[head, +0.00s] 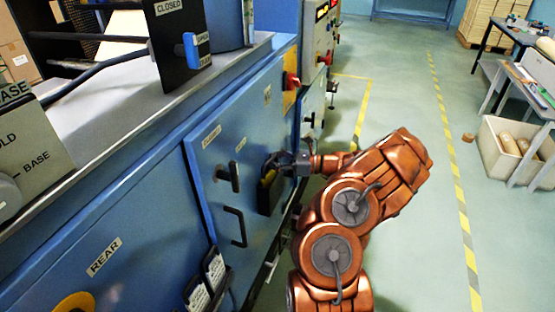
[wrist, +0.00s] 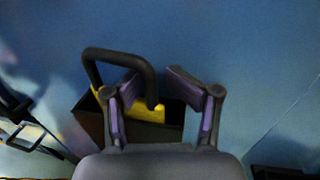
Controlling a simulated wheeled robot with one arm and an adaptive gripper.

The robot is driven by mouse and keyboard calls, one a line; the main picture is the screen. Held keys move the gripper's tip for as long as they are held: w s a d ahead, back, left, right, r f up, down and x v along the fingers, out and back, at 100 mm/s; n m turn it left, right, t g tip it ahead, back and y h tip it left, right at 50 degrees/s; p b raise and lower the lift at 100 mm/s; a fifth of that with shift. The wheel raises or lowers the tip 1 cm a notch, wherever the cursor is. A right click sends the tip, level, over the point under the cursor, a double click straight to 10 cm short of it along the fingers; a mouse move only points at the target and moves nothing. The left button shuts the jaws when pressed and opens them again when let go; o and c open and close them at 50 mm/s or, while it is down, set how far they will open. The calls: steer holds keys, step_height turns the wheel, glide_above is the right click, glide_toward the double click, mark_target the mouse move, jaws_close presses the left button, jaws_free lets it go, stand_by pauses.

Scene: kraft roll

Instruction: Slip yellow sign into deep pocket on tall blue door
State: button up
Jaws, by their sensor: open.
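The tall blue door (head: 215,160) is shut, with a black deep pocket (head: 264,200) on its face near the right edge. The pocket also shows in the wrist view (wrist: 90,120). The yellow sign (head: 268,178) sits in the pocket's mouth, its top part showing in the wrist view (wrist: 146,112) and its lower part hidden. A black loop (wrist: 120,56) rises above the sign; I cannot tell for sure what it is fixed to. My gripper (head: 283,163) is open at the pocket's top, its fingers (wrist: 158,90) spread above and beside the sign. I see nothing held between them.
A black door handle (head: 236,226) and a black latch (head: 229,176) stick out left of the pocket. A holder with dark devices (head: 207,282) is at the lower left. A red knob (head: 291,81) is above.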

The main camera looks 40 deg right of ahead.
steer(key=shift+a+f, duration=0.2)
steer(key=shift+f, duration=0.3)
steer(key=shift+s+d+r, duration=0.2)
steer(key=shift+s+r, duration=0.1)
steer(key=shift+r, duration=0.05)
steer(key=shift+d, duration=0.1)
steer(key=shift+s+d, duration=0.1)
steer(key=shift+s, duration=0.05)
steer(key=v, duration=1.1)
steer(key=shift+s+d, duration=0.2)
steer(key=shift+s, duration=0.1)
steer(key=shift+r, duration=0.15)
